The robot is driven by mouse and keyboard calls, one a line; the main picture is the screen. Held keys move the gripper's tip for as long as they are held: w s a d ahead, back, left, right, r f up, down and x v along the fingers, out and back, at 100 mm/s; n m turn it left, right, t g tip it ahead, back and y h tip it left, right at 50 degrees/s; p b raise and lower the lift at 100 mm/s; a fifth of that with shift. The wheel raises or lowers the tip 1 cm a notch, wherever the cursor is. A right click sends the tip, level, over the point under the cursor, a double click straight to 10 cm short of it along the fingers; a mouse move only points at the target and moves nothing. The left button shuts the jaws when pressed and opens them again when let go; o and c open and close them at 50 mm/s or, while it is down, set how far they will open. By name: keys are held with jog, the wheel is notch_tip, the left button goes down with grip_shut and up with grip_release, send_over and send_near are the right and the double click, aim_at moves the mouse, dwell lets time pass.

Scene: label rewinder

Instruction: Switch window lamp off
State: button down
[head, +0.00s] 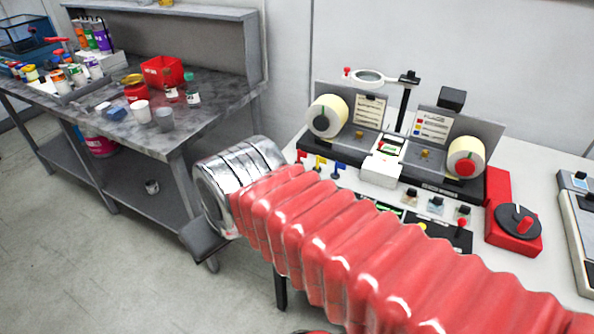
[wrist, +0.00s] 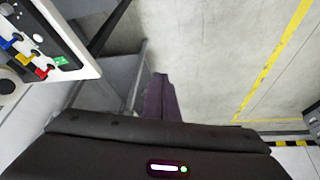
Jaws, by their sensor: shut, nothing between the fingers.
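The label rewinder (head: 386,182) stands on the white table, with two label rolls and a pale central box (head: 382,170). Several small black-topped switches (head: 436,204) sit along its front right. I cannot tell which one works the window lamp, or whether the lamp is lit. My red arm covers part of the front. In the wrist view, my gripper (wrist: 161,82) is shut and empty, with its dark fingers over the floor. It is apart from the rewinder. Blue, yellow and red levers (wrist: 26,57) show at the left; they also show in the head view (head: 319,162).
A magnifier (head: 368,76) stands on a post behind the rewinder. A red crank unit (head: 513,222) and a grey device (head: 580,225) are at the right. A steel bench (head: 200,112) with cups and bottles stands at the left. Open floor (wrist: 210,60) lies beyond my fingers.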

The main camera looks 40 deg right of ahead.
jog(key=w+d+r+n+g, duration=0.25)
jog(key=w+d, duration=0.55)
jog(key=d, duration=0.5)
jog(key=w+d+n, duration=0.1)
jog(key=w+d, duration=0.2)
jog(key=d, duration=1.6)
jog(key=shift+f+y, duration=0.3)
jog(key=shift+f, duration=0.05)
jog(key=shift+w+a+t, duration=0.1)
jog(key=shift+t, duration=0.15)
